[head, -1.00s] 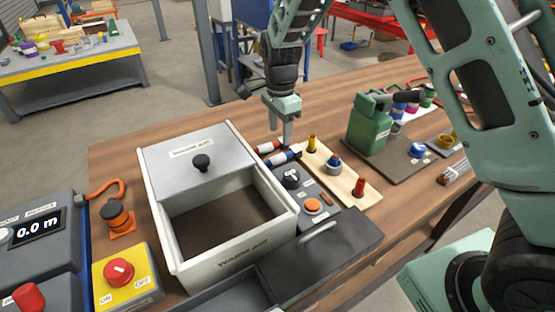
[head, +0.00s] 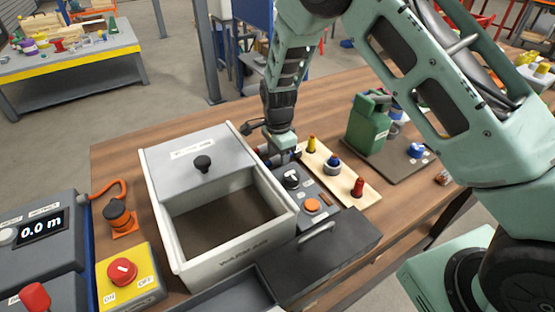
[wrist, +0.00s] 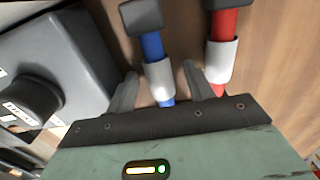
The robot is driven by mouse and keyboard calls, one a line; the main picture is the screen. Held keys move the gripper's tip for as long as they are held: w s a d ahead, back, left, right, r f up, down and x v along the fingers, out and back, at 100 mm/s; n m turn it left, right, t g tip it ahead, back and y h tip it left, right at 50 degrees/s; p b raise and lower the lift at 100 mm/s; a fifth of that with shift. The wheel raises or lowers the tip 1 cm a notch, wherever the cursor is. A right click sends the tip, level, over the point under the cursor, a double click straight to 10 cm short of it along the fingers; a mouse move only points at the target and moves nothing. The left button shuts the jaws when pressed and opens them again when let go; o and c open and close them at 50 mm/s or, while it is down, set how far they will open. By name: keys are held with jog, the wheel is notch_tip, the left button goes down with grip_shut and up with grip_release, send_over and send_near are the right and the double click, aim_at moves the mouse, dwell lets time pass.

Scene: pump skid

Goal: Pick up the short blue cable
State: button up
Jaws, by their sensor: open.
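The short blue cable (wrist: 153,46) shows in the wrist view, with a dark end block and a pale grey sleeve. It lies between the two fingers of my gripper (wrist: 162,76), which are open on either side of it. A red cable (wrist: 224,40) with a similar dark end and pale sleeve lies just to the right, outside the right finger. In the head view my gripper (head: 282,155) is low over the table, behind the dark control box, and hides most of both cables. The cable's near end is hidden by the gripper body in the wrist view.
A pale bin (head: 228,258) with a knobbed lid stands close on the left. A control box (head: 318,213) with a black knob and orange button is in front. A wooden board (head: 345,183) with coloured pegs and a green canister (head: 366,127) stand to the right.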

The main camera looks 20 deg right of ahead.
jog(key=c, duration=1)
jog(key=shift+o, duration=0.2)
jog(key=shift+r, duration=0.1)
